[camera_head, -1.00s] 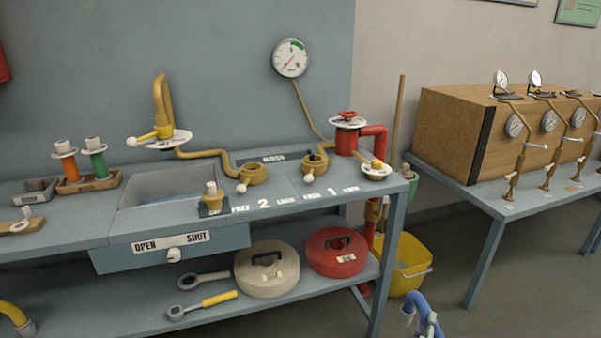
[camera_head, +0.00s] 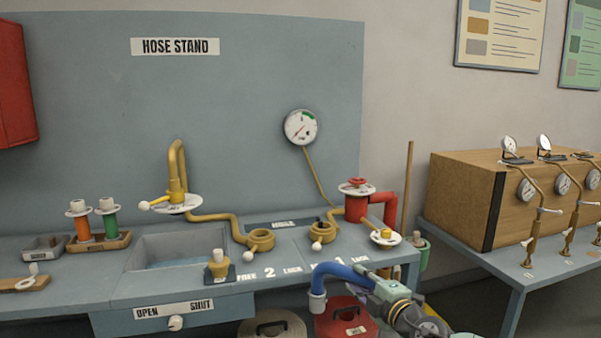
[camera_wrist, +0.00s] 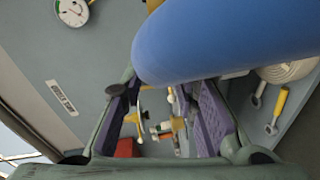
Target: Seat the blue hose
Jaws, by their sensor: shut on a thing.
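The blue hose (camera_head: 343,273) arches in front of the bench's right part, its pale end collar (camera_head: 317,303) pointing down. My gripper (camera_head: 368,281) is shut on the hose, at the right of the arch. In the wrist view the hose (camera_wrist: 225,38) crosses large over the jaws (camera_wrist: 165,88). The collar hangs apart from the bench, in front of its edge. On the bench top are two brass ring fittings, one near mark 2 (camera_head: 261,240) and one near mark 1 (camera_head: 322,230), each with a white-knobbed lever.
A red standpipe (camera_head: 356,205) and a yellow-topped white disc (camera_head: 385,237) stand behind the hose. A brass cap (camera_head: 217,265) sits left of mark 2, beside the sink (camera_head: 180,250). Red (camera_head: 345,320) and cream (camera_head: 272,325) round cases lie below. A second table (camera_head: 500,262) stands right.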

